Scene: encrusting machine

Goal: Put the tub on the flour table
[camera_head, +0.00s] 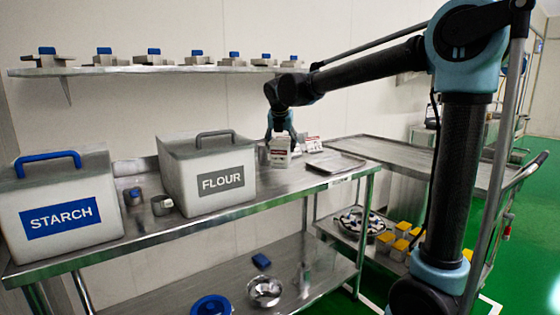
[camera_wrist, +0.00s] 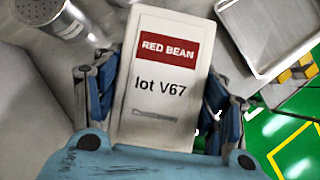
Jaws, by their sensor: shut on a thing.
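A white tub (camera_wrist: 160,85) with a red label reading RED BEAN, lot V67, is between the fingers of my gripper (camera_wrist: 158,110) in the wrist view. In the head view my gripper (camera_head: 281,135) is shut on the tub (camera_head: 281,152), over the right part of the steel table (camera_head: 220,210) that bears the flour bin (camera_head: 180,185). The tub is to the right of that bin. I cannot tell whether its base touches the table top.
A shallow metal tray (camera_head: 335,163) lies right of the tub, and a small labelled card or box (camera_head: 313,144) stands behind it. The starch bin (camera_head: 60,215) and metal cups (camera_head: 162,205) are at left. A wall shelf (camera_head: 130,70) hangs above. A cart (camera_head: 410,160) stands at right.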

